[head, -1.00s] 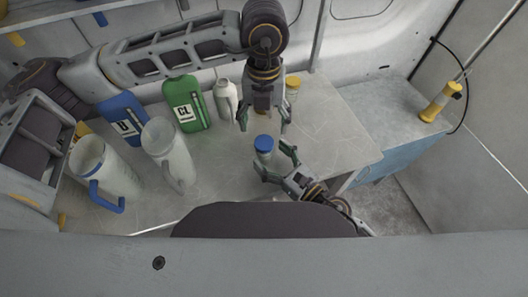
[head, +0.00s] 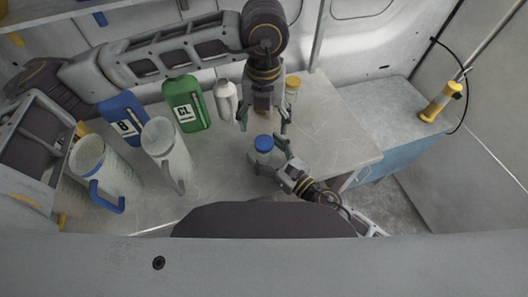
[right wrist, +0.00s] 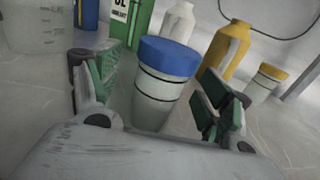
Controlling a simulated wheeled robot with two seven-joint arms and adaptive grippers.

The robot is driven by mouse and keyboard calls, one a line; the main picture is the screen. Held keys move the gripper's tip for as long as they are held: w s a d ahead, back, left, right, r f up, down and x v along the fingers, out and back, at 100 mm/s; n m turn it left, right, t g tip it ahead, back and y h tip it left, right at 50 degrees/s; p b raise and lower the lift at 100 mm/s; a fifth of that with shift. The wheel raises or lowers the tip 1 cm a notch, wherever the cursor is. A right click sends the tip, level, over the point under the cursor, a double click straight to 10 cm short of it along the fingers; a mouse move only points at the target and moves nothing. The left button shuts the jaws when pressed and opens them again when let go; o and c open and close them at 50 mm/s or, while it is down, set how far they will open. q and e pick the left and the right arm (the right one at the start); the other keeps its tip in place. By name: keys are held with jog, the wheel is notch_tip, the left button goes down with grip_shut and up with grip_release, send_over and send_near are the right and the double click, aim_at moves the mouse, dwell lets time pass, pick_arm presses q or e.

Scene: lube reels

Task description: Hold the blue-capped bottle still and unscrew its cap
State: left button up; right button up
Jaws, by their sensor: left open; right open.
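The blue-capped bottle (head: 263,148) stands upright on the table, its blue cap on top. In the right wrist view the bottle (right wrist: 158,88) is between the open fingers. My right gripper (head: 268,157) is open around the bottle's body at the front, with space showing between the fingers and the bottle in the right wrist view. My left gripper (head: 263,122) is open, pointing down just above and behind the cap, apart from it. The bottle's lower front is hidden in the head view by the right gripper.
A green jug (head: 186,103), blue jug (head: 124,118), white bottle (head: 226,100), yellow-capped bottle (head: 292,88) and two clear pitchers (head: 166,150) (head: 102,172) stand on the table (head: 330,145). Its right side is clear.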

jog(key=shift+c, duration=0.4)
grip_shut()
dwell(0.4)
pick_arm(q)
jog(key=shift+m, duration=0.3)
